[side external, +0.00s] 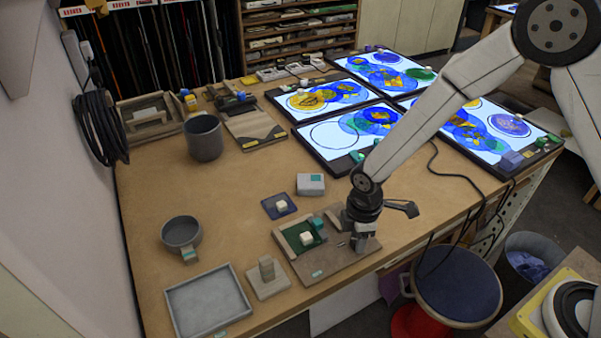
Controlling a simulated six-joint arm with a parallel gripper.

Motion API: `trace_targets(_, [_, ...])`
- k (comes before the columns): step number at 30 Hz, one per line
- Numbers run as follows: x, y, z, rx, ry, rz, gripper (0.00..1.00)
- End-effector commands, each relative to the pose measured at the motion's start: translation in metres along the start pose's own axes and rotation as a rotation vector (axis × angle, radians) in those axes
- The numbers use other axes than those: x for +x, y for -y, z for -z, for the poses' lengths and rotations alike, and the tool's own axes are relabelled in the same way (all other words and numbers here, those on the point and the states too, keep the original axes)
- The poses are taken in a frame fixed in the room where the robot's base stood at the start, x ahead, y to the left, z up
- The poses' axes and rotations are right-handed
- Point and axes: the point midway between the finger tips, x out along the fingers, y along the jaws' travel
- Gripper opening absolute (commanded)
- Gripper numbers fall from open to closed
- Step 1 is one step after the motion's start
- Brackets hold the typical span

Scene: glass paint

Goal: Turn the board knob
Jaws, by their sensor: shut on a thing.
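Left of the board stand a small block on a square base (268,281), a grey tray (208,303) and a round grey pan (182,232). Lit glass panels (330,135) fill the back right.

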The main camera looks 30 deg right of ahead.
Motion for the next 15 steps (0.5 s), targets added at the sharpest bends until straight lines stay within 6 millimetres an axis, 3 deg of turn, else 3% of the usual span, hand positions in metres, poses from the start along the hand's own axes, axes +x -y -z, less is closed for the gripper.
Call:
trace_targets(13, [-0.0007, -0.0003, -0.0001, -0.013, 0.0, 0.0, 0.0])
trace_targets(14, [-0.0007, -0.0003, -0.0001, -0.013, 0.0, 0.0, 0.53])
trace_targets(15, [-0.0007, -0.0003, -0.0001, -0.012, 0.0, 0.0, 0.66])
